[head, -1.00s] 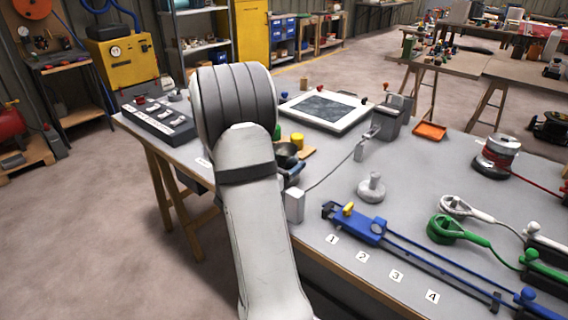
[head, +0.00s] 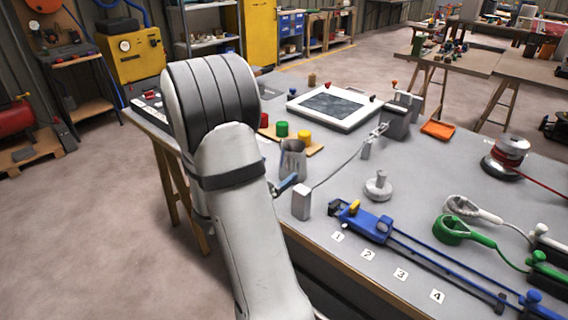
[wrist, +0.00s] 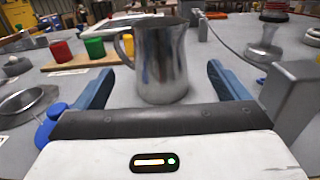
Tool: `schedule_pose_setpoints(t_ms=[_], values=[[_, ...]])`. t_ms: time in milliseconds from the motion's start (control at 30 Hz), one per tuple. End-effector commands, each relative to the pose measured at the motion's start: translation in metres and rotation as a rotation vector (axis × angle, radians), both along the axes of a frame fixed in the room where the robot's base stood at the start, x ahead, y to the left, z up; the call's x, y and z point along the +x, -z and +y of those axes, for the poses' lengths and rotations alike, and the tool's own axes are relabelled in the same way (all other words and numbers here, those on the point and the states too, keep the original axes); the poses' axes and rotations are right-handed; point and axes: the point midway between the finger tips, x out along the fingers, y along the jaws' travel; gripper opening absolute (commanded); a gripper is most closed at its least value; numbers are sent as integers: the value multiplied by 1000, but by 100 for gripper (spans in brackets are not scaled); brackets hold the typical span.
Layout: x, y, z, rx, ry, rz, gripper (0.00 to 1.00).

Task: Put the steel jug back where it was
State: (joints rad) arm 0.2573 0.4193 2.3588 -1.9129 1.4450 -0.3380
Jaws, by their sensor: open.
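The steel jug (head: 293,158) stands upright on the grey bench, just right of my forearm in the head view. In the wrist view the jug (wrist: 160,62) is straight ahead, its handle to the left. My gripper (wrist: 160,78) is open, with one blue finger on each side of the jug's lower body. There is a visible gap to each finger, and the jug is not gripped. In the head view my arm hides most of the gripper; only a blue finger shows, just below the jug.
A wooden board (wrist: 75,66) with red, green and yellow cups is behind the jug to the left. A grey block (head: 301,202) with a cable stands close on the right. A metal dish (wrist: 28,100) is at left in the wrist view. A framed panel (head: 333,107) lies farther back.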

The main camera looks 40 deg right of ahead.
Motion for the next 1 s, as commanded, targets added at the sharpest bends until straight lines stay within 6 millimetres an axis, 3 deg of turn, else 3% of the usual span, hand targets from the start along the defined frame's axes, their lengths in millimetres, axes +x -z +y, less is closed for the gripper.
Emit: schedule_pose_setpoints(t_ms=[100, 300, 867, 1000], values=[[-1, 0, 20, 0, -3, 1, 94], [-4, 0, 34, -1, 0, 1, 94], [-4, 0, 35, 0, 2, 1, 94], [-4, -13, 35, -1, 2, 0, 94]])
